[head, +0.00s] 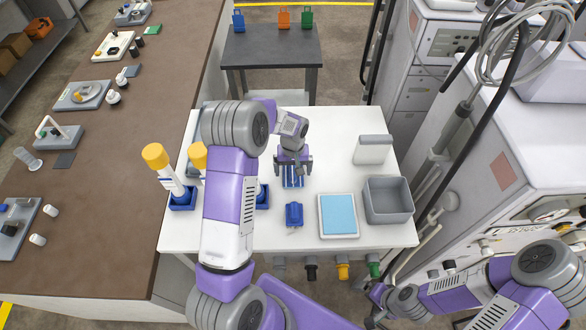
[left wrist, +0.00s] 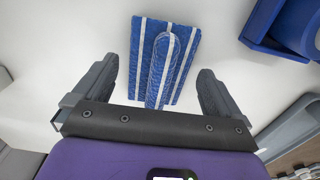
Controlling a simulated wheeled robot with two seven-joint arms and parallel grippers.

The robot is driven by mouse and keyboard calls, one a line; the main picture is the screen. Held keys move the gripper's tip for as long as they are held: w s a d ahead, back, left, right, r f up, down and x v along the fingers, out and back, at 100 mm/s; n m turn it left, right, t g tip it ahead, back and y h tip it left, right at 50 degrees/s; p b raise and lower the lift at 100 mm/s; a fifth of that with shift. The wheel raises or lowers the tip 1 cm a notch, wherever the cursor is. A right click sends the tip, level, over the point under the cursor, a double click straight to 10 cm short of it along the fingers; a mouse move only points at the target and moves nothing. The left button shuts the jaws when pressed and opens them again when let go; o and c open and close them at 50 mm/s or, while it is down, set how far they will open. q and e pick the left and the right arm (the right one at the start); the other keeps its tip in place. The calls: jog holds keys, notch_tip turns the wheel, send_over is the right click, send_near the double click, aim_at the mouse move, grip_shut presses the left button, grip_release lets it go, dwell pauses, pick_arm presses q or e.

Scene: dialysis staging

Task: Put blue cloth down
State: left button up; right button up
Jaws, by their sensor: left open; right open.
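The blue cloth (left wrist: 140,62), with white stripes and a raised fold along its middle, lies on the white table (head: 335,125); it also shows in the head view (head: 293,182), partly under my left gripper. My left gripper (head: 293,168) is open over the cloth. In the left wrist view its two fingers (left wrist: 157,92) stand apart on either side of the fold, and neither visibly grips it. My right gripper (head: 376,308) is open and empty at the lower right, off the table's front edge.
A blue holder (head: 294,214), a tray with a light blue pad (head: 338,215), a grey bin (head: 388,215) and a white container (head: 373,150) share the table. Yellow-capped bottles (head: 156,157) stand at left, partly behind my left arm. The table's back right is clear.

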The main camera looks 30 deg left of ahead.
pick_arm(q)
notch_tip(320, 180, up, 12)
jog(key=shift+p, duration=0.45)
